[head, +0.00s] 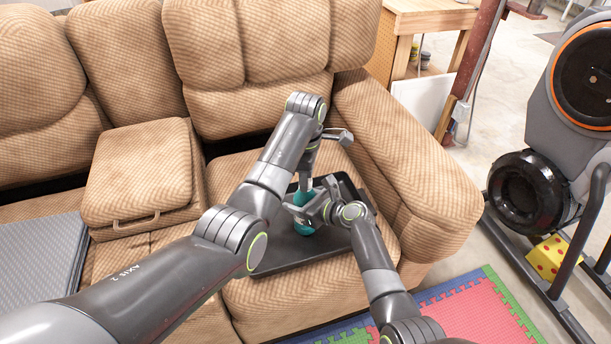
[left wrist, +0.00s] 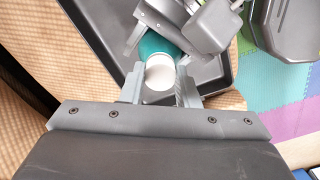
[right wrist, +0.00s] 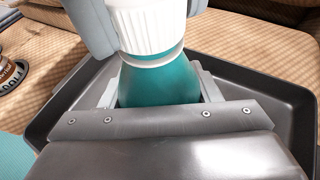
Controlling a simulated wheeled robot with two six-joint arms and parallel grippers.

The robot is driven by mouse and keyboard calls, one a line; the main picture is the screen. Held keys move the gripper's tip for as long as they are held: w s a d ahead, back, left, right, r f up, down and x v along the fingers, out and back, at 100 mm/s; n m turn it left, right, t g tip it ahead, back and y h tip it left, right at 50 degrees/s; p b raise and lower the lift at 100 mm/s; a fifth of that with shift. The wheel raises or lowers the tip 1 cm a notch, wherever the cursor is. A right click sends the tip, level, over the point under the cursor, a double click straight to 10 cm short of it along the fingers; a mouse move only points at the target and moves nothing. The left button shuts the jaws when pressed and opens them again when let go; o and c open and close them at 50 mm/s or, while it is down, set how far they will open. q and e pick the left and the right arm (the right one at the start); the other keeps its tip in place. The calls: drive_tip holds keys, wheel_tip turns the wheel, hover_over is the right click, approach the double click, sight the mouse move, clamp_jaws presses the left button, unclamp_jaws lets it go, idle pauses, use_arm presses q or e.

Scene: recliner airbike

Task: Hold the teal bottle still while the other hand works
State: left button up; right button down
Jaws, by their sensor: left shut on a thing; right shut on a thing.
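The teal bottle (head: 304,228) stands on a dark tray (head: 285,262) on the sofa seat, mostly hidden by my grippers in the head view. In the right wrist view its teal body (right wrist: 160,82) sits between the fingers of my right gripper (right wrist: 158,92), which is shut on it. Its white ribbed cap (right wrist: 150,25) is on top; the cap also shows in the left wrist view (left wrist: 160,72). My left gripper (left wrist: 158,88) is shut on the cap from above. The left gripper's fingers flank the cap in the right wrist view.
The sofa armrest (head: 405,165) rises right of the tray. A closed cushioned console (head: 140,170) and a grey ribbed panel (head: 42,262) are at left. An exercise bike (head: 575,120) stands on the right. Colored foam mats (head: 470,315) cover the floor in front.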

use_arm(q)
drive_tip(key=n, duration=0.5)
drive_tip(key=shift+n, duration=0.4)
drive_tip(key=shift+r, duration=0.2)
drive_tip(key=shift+r, duration=0.95)
drive_tip(key=shift+r, duration=2)
use_arm(e)
drive_tip(key=shift+c, duration=2)
unclamp_jaws()
